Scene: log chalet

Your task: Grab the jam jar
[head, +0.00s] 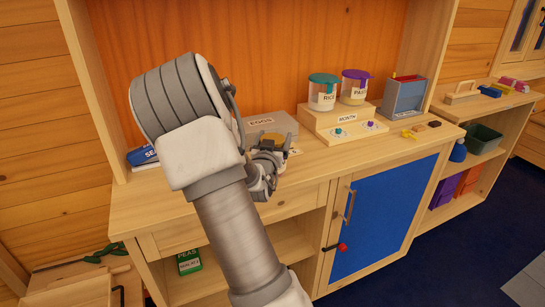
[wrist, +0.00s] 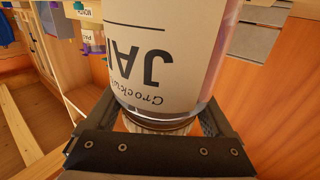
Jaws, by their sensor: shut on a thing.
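The jam jar (wrist: 165,60) fills the middle of the wrist view, clear with a cream label whose letters "JA" appear upside down. Its ribbed lid end (wrist: 155,125) sits low in that view, between the two fingers. My gripper (wrist: 160,108) is shut on the jar, one finger on each side of it. In the head view my gripper (head: 268,157) is over the counter, in front of the grey eggs box. There the jar is mostly hidden by my gripper and arm; I cannot tell whether it touches the counter.
The eggs box (head: 268,122) stands close behind my gripper on the wooden counter (head: 330,165). To the right are a stepped stand (head: 335,115) with rice and pasta jars and a grey toaster-like box (head: 404,98). A blue book-like item (head: 142,155) lies at the left.

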